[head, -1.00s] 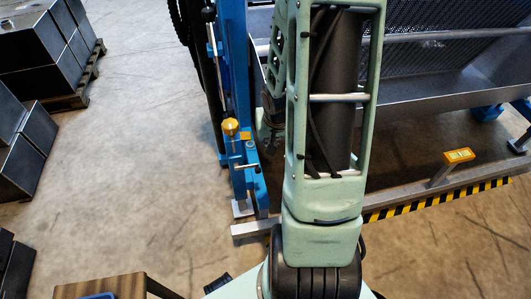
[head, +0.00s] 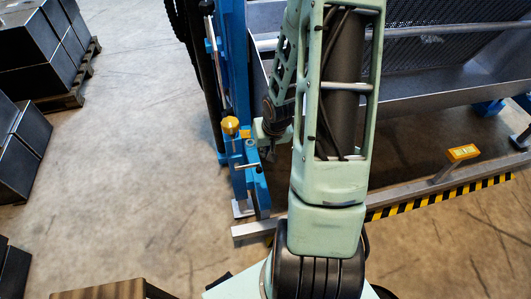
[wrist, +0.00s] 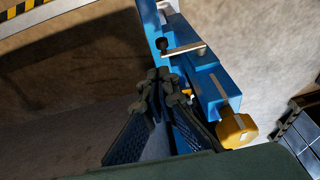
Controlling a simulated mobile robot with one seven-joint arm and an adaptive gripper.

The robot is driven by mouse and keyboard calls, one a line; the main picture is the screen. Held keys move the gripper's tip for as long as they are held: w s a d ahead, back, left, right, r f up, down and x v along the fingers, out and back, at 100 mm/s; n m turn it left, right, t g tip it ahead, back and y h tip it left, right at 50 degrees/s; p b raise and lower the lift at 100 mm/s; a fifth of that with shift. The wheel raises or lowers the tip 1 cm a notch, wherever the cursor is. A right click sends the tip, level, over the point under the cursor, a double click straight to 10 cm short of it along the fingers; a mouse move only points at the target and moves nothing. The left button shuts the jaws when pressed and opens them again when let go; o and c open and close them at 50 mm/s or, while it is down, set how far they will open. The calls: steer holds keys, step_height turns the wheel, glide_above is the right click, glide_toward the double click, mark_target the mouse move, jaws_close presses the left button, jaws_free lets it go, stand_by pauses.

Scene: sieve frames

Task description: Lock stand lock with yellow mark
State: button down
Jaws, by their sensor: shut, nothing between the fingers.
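The stand lock (head: 250,166) is on the blue upright at the middle left of the head view. It has a small metal lever, which shows in the wrist view (wrist: 184,49) with a dark pivot at its left end. A yellow knob (head: 230,126) sits beside it and also shows in the wrist view (wrist: 237,130). A small yellow mark (head: 245,134) is on the blue bracket. My gripper (head: 264,142) is just right of the bracket, partly behind my arm. In the wrist view my gripper (wrist: 163,78) is shut and empty, its fingertips close below the lever; contact is unclear.
A metal trough (head: 440,85) stands behind my arm. Dark boxes (head: 32,35) stand on the left. The floor between is clear.

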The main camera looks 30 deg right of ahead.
steer(key=b, duration=0.3)
glide_toward(260, 168)
steer(key=x, duration=0.5)
steer(key=shift+w+d, duration=0.15)
steer(key=shift+w, duration=0.05)
steer(key=shift+w+f, duration=0.1)
steer(key=shift+f, duration=0.6)
steer(key=shift+f, duration=0.1)
